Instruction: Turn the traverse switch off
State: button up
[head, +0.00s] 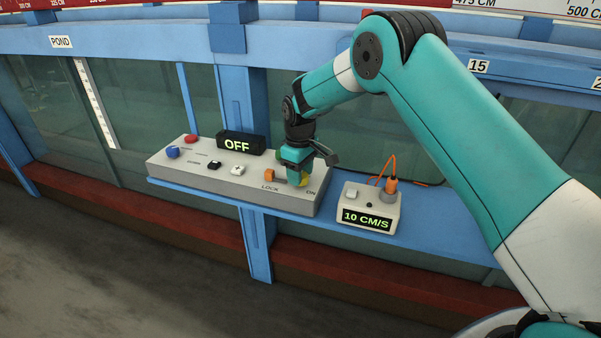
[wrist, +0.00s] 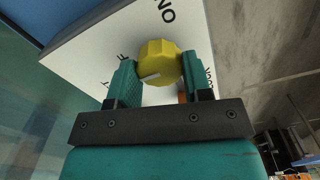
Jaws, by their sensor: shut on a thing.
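A grey control box (head: 215,189) sits on the blue ledge. A yellow faceted knob (wrist: 158,56) stands on its panel, between the labels ON and LOCK. A third label by the left finger shows only in part. A white mark on the knob faces down-left in the wrist view, toward that partly hidden label. My gripper (wrist: 160,70) is shut on the knob, one finger on each side. In the head view my gripper (head: 299,179) hides most of the knob. A black display (head: 237,144) on the box reads OFF in green.
The box also carries a red button (head: 191,139), a blue knob (head: 172,152), small buttons and an orange piece (head: 269,175) close left of my gripper. A smaller box (head: 367,207) reading 10 CM/S, with an orange cable, stands to the right. Glass panels rise behind.

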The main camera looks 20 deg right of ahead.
jog(key=o, duration=0.9)
jog(key=shift+o, duration=0.2)
notch_tip(320, 180, up, 18)
jog(key=b, duration=0.2)
jog(key=shift+f+b, duration=0.25)
jog(key=shift+b, duration=0.1)
jog(key=s+a+y, duration=0.2)
jog(key=s, duration=1.7)
jog(key=s+a+m+y, duration=0.1)
jog(key=s+a+y, duration=0.1)
jog(key=s, duration=1.8)
jog(key=shift+s+a, duration=0.15)
jog(key=shift+a, duration=0.1)
